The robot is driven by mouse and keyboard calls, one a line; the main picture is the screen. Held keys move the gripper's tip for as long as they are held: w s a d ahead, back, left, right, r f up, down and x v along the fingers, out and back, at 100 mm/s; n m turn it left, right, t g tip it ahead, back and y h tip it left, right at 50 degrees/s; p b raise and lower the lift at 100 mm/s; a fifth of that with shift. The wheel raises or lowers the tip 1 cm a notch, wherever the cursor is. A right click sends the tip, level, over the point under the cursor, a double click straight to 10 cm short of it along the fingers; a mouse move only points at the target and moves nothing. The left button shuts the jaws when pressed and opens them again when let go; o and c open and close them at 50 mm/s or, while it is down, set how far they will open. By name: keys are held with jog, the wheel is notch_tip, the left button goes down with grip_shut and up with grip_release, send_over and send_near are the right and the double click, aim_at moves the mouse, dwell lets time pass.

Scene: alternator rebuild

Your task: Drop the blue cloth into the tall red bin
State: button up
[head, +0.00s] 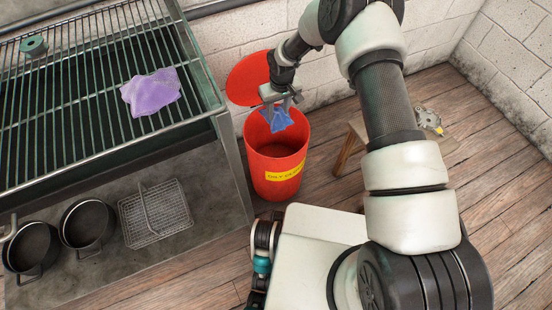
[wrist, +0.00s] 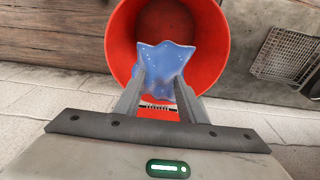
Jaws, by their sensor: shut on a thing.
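The blue cloth (head: 277,119) hangs from my gripper (head: 281,101), which is shut on it. In the wrist view the cloth (wrist: 164,60) shows between and beyond the fingertips (wrist: 160,84). The tall red bin (head: 274,167) stands on the floor with a yellow label on its front. In the head view the cloth appears at the bin's mouth, toward its back rim. In the wrist view the bin (wrist: 122,50) lies behind the cloth, with its open mouth around it. I cannot tell whether the cloth's lower end is below the rim.
A red round lid (head: 247,80) is behind the bin by the wall. A grated metal bench (head: 60,140) at left holds a purple cloth (head: 151,92) and a green ring (head: 34,46). Pots and a wire basket (head: 155,212) sit below. A wooden stool (head: 348,145) stands right.

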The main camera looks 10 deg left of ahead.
jog(key=o, duration=1)
jog(key=r+p, duration=0.1)
jog(key=r, duration=0.4)
jog(key=s+d+r+p, duration=0.1)
jog(key=r, duration=0.5)
jog(key=r+p, duration=0.1)
jog(key=r, duration=0.5)
jog(key=shift+s+d+r+p, duration=0.15)
jog(key=shift+s+r+p, duration=0.05)
jog(key=shift+s+p, duration=0.2)
